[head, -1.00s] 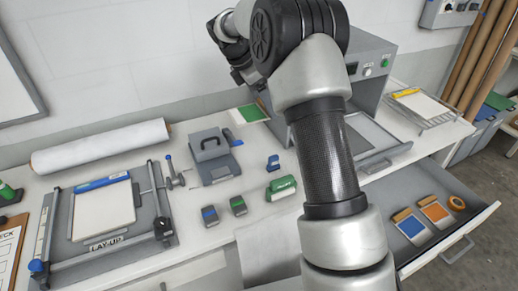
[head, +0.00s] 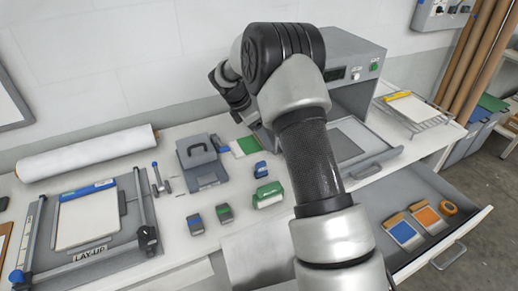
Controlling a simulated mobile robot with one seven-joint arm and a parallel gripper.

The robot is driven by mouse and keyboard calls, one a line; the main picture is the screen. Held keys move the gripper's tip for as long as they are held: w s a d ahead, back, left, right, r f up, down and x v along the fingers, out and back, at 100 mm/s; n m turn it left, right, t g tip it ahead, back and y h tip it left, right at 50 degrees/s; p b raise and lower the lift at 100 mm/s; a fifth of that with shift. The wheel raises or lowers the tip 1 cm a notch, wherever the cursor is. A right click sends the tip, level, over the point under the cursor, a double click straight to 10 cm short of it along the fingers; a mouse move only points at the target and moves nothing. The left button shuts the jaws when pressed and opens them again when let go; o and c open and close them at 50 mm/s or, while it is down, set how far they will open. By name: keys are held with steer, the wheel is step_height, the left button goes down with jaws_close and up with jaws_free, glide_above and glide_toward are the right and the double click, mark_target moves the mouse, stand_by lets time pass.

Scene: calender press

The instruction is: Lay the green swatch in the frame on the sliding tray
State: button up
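The green swatch (head: 245,146), green with a pale part at its left, shows between the grey box with a handle and the press. My gripper (head: 248,121) is just above it in the picture, pointing down. The fingertips are small and dark, so I cannot see whether they touch or hold the swatch. The sliding tray (head: 376,160) is pulled out of the press to the right of my arm. A flat grey rectangular frame (head: 350,139) lies on it, partly hidden by my arm.
The grey press (head: 352,56) stands behind my arm. An open drawer (head: 470,222) holds blue (head: 404,232) and orange (head: 428,217) swatches and an orange roll. A grey box with a handle (head: 199,158), a green block (head: 268,194) and a lay-up board (head: 90,218) crowd the bench.

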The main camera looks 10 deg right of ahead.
mark_target(264, 155)
steer(key=shift+f, duration=3.15)
steer(key=shift+f, duration=0.2)
steer(key=o, duration=0.9)
steer(key=shift+r, duration=0.1)
